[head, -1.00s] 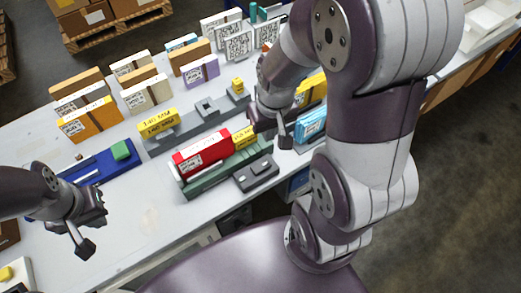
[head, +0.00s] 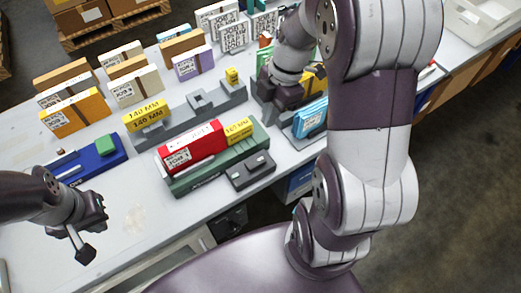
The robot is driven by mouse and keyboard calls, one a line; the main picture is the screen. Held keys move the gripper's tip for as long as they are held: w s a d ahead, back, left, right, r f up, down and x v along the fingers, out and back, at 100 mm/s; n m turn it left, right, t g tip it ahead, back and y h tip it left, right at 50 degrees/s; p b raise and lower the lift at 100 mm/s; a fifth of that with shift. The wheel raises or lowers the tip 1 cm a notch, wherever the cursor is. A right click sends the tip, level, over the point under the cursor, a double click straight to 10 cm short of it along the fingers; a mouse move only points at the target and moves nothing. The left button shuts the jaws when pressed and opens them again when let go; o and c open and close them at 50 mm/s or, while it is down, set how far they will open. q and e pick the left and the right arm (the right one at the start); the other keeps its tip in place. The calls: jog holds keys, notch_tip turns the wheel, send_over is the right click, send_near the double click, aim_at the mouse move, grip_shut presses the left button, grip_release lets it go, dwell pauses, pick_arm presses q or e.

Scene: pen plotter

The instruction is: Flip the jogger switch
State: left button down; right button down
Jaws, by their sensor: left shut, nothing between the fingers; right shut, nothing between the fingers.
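A dark grey box (head: 251,169) with small raised parts on top sits at the table's front edge, against a green tray (head: 205,178) holding a red book (head: 190,146). Which raised part is the jogger switch is too small to tell. My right gripper (head: 282,112) is shut and empty, behind and to the right of the grey box, clear of it in the picture. Its fingertips are hard to make out against the grey fixture there. My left gripper (head: 82,245) is shut and empty at the lower left, far from the box.
A yellow block (head: 239,131) marked with millimetres stands by the red book. Blue books (head: 310,119) stand to the right of my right gripper. A blue tray (head: 95,163) lies at left. The table's front left is clear.

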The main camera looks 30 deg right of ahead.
send_near(259, 160)
jog(key=x, duration=0.5)
jog(key=shift+a, duration=0.45)
jog(key=shift+f, duration=0.7)
jog(key=f+b, duration=0.1)
jog(key=b, duration=0.2)
jog(key=shift+w+d+f, duration=0.1)
jog(key=shift+d+f, duration=0.1)
jog(key=shift+f, duration=0.15)
jog(key=shift+r+p, duration=0.35)
jog(key=shift+r, duration=0.15)
jog(key=shift+a+r, duration=0.2)
jog(key=shift+a, duration=0.6)
